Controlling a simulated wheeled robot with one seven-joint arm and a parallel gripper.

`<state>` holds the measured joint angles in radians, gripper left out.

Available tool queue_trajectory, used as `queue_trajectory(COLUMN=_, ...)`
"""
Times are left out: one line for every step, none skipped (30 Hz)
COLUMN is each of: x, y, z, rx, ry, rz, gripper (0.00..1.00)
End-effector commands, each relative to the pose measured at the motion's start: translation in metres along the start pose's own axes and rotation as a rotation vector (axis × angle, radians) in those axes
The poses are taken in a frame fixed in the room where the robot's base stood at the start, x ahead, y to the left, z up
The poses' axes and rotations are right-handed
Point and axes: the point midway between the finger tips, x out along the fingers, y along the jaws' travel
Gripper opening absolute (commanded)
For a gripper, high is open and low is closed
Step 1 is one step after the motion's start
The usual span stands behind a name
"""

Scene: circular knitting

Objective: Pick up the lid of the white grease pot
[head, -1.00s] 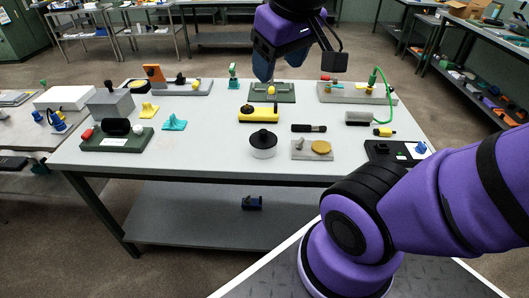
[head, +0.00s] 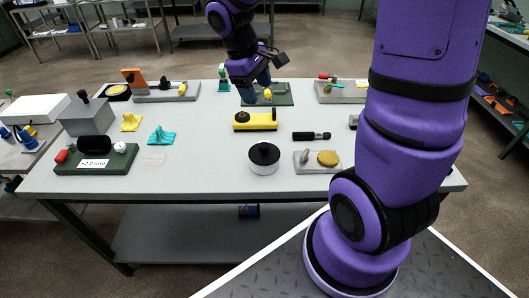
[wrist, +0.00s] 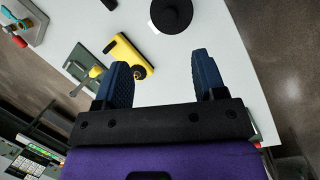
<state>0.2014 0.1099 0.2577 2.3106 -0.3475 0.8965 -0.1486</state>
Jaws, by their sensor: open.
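The white grease pot (head: 264,168) stands upright near the front middle of the table, with its black knobbed lid (head: 264,153) on top. In the wrist view the lid (wrist: 171,14) shows as a dark disc at the top edge, beyond the fingers. My gripper (head: 256,88) is over the far part of the table, behind the pot and apart from it. Its two blue fingers are spread with nothing between them in the wrist view (wrist: 162,62).
A yellow block with a dark knob (head: 255,121) lies between my gripper and the pot. A black-handled tool (head: 312,136) and a grey plate with a brass disc (head: 318,168) are to the pot's right. The table left of the pot (head: 205,165) is clear.

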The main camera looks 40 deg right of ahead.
Motion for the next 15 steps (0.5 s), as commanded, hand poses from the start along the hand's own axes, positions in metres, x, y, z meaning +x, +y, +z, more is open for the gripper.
queue_trajectory(x=0.012, y=0.001, z=-0.007, rx=-0.024, ry=-0.023, rz=-0.012, gripper=0.64)
queue_trajectory(x=0.018, y=0.002, z=-0.011, rx=-0.039, ry=-0.034, rz=-0.017, gripper=0.64)
queue_trajectory(x=0.026, y=0.003, z=-0.016, rx=-0.060, ry=-0.049, rz=-0.023, gripper=0.64)
queue_trajectory(x=0.032, y=0.003, z=-0.019, rx=-0.075, ry=-0.060, rz=-0.029, gripper=0.64)
queue_trajectory(x=0.039, y=0.003, z=-0.023, rx=-0.090, ry=-0.071, rz=-0.035, gripper=0.64)
queue_trajectory(x=0.047, y=0.004, z=-0.028, rx=-0.110, ry=-0.083, rz=-0.042, gripper=0.64)
queue_trajectory(x=0.053, y=0.004, z=-0.031, rx=-0.124, ry=-0.092, rz=-0.048, gripper=0.64)
queue_trajectory(x=0.059, y=0.004, z=-0.034, rx=-0.137, ry=-0.100, rz=-0.054, gripper=0.64)
queue_trajectory(x=0.067, y=0.004, z=-0.037, rx=-0.154, ry=-0.111, rz=-0.062, gripper=0.64)
queue_trajectory(x=0.072, y=0.004, z=-0.040, rx=-0.167, ry=-0.118, rz=-0.068, gripper=0.64)
queue_trajectory(x=0.077, y=0.003, z=-0.042, rx=-0.178, ry=-0.124, rz=-0.073, gripper=0.64)
queue_trajectory(x=0.083, y=0.003, z=-0.045, rx=-0.192, ry=-0.131, rz=-0.080, gripper=0.64)
queue_trajectory(x=0.086, y=0.002, z=-0.047, rx=-0.202, ry=-0.135, rz=-0.084, gripper=0.64)
queue_trajectory(x=0.090, y=0.002, z=-0.049, rx=-0.210, ry=-0.139, rz=-0.088, gripper=0.64)
queue_trajectory(x=0.094, y=0.002, z=-0.051, rx=-0.219, ry=-0.144, rz=-0.092, gripper=0.64)
